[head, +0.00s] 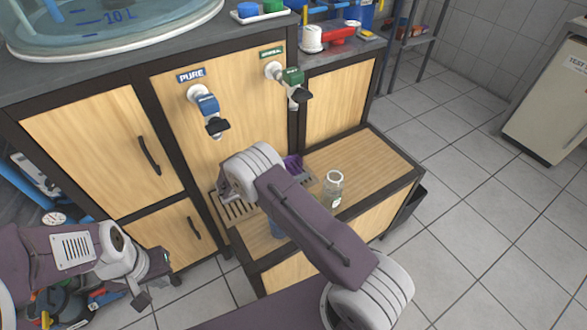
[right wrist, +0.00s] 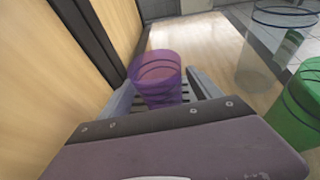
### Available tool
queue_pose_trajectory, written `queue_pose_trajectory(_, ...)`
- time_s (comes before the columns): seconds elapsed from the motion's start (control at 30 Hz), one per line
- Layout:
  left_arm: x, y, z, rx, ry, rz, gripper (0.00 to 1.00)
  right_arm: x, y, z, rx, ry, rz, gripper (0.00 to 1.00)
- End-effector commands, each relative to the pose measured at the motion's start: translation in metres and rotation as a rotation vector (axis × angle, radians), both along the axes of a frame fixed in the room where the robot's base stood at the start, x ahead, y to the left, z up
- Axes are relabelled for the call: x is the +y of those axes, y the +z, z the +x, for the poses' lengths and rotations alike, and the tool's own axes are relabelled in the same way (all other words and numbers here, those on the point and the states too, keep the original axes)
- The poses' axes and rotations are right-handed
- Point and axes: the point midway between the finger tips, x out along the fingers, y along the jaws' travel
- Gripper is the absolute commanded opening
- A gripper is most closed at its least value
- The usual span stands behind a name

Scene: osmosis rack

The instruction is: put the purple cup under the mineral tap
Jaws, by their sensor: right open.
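The purple cup (right wrist: 157,80) stands upright on the slatted drip grate (head: 234,209), between the spread fingers of my right gripper (right wrist: 160,98) in the right wrist view. I cannot tell whether the fingers touch it. In the head view only part of the purple cup (head: 293,163) shows past my right arm, which hides most of that gripper. The mineral tap (head: 292,77), with a green body and dark lever, is on the wood panel above, under a green label. My left gripper (head: 152,280) is low at the left, away from the cup; its finger gap is unclear.
A clear glass (head: 333,190) stands on the wooden ledge (head: 372,158) right of the cup. A green cup (right wrist: 298,108) is near it in the right wrist view. The blue pure tap (head: 208,106) is left of the mineral tap. A blue object (head: 277,230) is partly hidden by my arm.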

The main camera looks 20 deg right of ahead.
Motion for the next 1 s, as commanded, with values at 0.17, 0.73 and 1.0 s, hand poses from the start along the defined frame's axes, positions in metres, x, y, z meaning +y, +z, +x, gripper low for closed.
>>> queue_pose_trajectory(0.17, 0.0, 0.01, 0.0, 0.0, 0.0, 0.0, 0.0, 0.024, 0.015, -0.006, -0.002, 0.005, 0.0, 0.73)
queue_pose_trajectory(0.73, 0.0, 0.024, 0.0, 0.0, 0.0, 0.0, 0.0, 0.109, 0.044, -0.031, 0.0, 0.0, 0.0, 0.73)
queue_pose_trajectory(1.0, 0.0, 0.024, 0.0, 0.0, 0.0, 0.0, 0.0, 0.108, 0.044, -0.031, 0.0, 0.0, 0.0, 0.73)
